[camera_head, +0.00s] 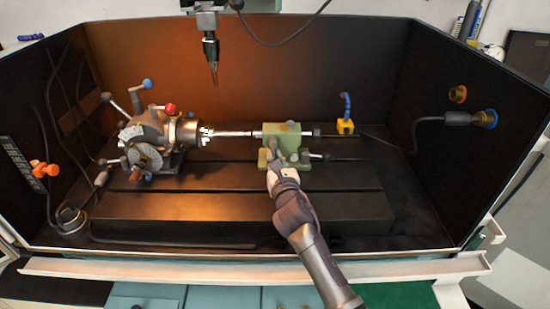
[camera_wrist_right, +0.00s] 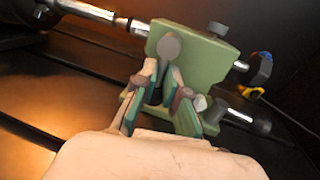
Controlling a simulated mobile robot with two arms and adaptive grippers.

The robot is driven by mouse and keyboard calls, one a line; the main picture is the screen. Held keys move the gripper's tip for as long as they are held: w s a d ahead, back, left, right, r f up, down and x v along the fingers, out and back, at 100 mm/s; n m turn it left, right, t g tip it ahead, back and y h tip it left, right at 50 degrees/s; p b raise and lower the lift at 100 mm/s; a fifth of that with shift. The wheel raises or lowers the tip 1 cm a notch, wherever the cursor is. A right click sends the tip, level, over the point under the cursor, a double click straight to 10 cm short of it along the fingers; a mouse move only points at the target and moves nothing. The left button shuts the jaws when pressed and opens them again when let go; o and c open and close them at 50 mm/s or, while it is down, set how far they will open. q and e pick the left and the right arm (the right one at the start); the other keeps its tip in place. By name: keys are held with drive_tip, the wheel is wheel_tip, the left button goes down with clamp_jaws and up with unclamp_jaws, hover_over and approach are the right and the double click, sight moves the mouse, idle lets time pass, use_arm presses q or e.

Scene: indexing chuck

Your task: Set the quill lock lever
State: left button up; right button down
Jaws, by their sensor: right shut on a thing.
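The green tailstock (camera_head: 291,130) stands on the slotted bed, right of the indexing head (camera_head: 150,140). It fills the middle of the right wrist view (camera_wrist_right: 205,45). A grey lever with a rounded end (camera_wrist_right: 168,46) shows on its near face; I take it to be the quill lock lever. My right gripper (camera_head: 272,153) reaches the tailstock's front from below. In the wrist view, its fingers (camera_wrist_right: 164,72) are closed around the lever's lower part, with the rounded end beyond the tips. The fingers hide the lever's lower part. My left gripper is out of view.
A bar (camera_head: 232,133) runs between the indexing head and the tailstock. A tool spindle (camera_head: 211,50) hangs above. A yellow block with a blue hose (camera_head: 345,126) stands right of the tailstock. A handle (camera_wrist_right: 257,126) sticks out at its lower right. The bed's right side is clear.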

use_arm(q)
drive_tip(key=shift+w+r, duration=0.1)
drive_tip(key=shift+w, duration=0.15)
